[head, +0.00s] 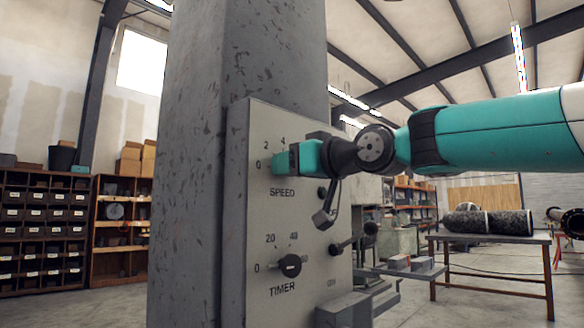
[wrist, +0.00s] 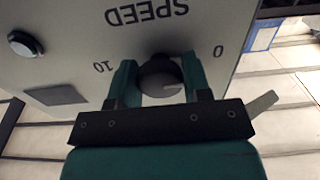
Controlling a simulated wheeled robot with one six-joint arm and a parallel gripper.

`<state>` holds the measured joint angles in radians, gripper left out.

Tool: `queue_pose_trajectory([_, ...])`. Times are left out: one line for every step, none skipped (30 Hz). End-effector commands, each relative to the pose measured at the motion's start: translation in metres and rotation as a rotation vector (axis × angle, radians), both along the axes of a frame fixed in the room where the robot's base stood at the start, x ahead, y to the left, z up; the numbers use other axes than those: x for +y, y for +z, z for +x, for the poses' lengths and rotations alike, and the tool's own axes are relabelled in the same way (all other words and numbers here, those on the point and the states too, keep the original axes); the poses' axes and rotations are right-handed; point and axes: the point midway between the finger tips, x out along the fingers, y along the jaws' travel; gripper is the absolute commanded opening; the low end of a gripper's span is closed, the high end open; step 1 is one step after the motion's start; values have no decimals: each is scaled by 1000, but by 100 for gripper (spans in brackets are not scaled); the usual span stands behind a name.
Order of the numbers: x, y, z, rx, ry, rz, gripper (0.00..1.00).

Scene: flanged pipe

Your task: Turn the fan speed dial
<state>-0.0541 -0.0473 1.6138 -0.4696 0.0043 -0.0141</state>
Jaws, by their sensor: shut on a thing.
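The fan speed dial (wrist: 160,76) is a dark round knob with a pale pointer mark, on a light grey panel (head: 262,218) under the word SPEED in the upside-down wrist view. The 0 and 10 marks show on either side of it. My gripper (wrist: 161,80) is shut on the dial, one teal finger on each side. In the head view my gripper (head: 284,160) reaches the panel from the right, at the speed scale, and hides the dial there.
A timer dial (head: 289,265) sits lower on the panel. A dark lever (head: 350,243) and a grey box (head: 343,308) stick out at the panel's right side. The panel is on a grey column (head: 190,165).

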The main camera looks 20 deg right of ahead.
Motion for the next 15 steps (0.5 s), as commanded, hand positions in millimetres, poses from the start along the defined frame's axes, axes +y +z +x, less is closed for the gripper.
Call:
queue_pose_trajectory([0, 0, 0, 0, 1, -1, 21])
queue_pose_trajectory([0, 0, 0, 0, 1, -1, 21])
queue_pose_trajectory([0, 0, 0, 0, 1, -1, 21])
queue_pose_trajectory([0, 0, 0, 0, 1, -1, 21])
queue_pose_trajectory([0, 0, 0, 1, 1, -1, 21])
queue_pose_trajectory([0, 0, 0, 1, 1, -1, 51])
queue_pose_trajectory([0, 0, 0, 1, 1, -1, 58])
queue_pose_trajectory([0, 0, 0, 1, 1, -1, 65])
queue_pose_trajectory([0, 0, 0, 1, 1, -1, 70])
queue_pose_trajectory([0, 0, 0, 0, 1, 0, 70])
queue_pose_trajectory([0, 0, 0, 0, 1, 0, 70])
queue_pose_trajectory([0, 0, 0, 0, 0, 0, 70])
queue_pose_trajectory([0, 0, 0, 0, 0, 0, 70])
queue_pose_trajectory([0, 0, 0, 0, 0, 0, 70])
queue_pose_trajectory([0, 0, 0, 0, 0, 1, 70])
